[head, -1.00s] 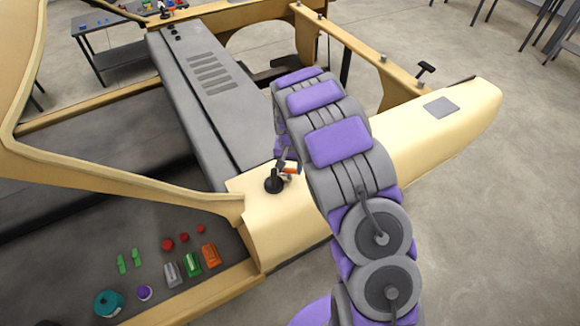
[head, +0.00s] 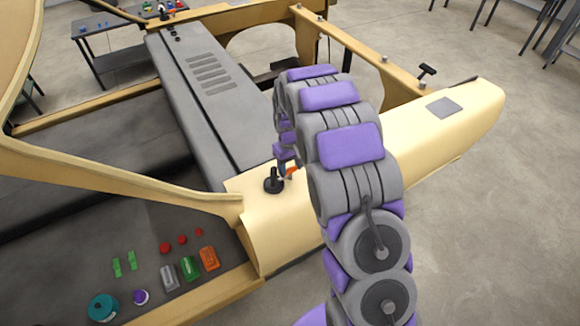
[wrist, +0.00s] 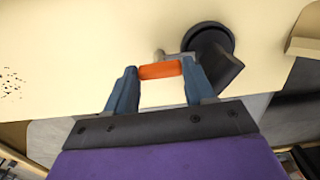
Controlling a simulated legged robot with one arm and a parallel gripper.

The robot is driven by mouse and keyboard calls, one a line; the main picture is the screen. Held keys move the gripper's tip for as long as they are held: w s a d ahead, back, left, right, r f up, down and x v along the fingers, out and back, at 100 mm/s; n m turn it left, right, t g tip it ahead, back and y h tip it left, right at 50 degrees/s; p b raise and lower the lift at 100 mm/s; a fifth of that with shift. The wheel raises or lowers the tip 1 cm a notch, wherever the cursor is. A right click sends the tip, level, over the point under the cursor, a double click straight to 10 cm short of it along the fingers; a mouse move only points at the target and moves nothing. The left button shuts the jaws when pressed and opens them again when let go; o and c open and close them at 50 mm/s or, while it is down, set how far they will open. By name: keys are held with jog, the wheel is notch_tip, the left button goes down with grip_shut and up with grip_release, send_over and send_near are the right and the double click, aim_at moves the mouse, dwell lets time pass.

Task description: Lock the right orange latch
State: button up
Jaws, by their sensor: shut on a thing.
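The right orange latch (head: 292,171) is on the cream shell corner, just right of a black round-based knob (head: 273,182). In the wrist view the orange latch bar (wrist: 160,70) lies crosswise between the two blue-grey fingers of my gripper (wrist: 160,80). My gripper (head: 285,168) is shut on the latch, with the fingers at the two ends of the orange bar. A grey metal piece of the latch shows beside the black knob (wrist: 210,42). In the head view my arm hides part of the shell behind the latch.
A slanted cream beam (head: 120,185) runs at the left. Several coloured pieces lie on the dark panel below it, including a green block (head: 189,268) and an orange block (head: 209,258). A black T-handle (head: 427,70) stands on the far shell.

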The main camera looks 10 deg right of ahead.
jog(key=shift+r, duration=0.1)
dwell(0.5)
jog(key=o, duration=1)
jog(key=shift+o, duration=0.2)
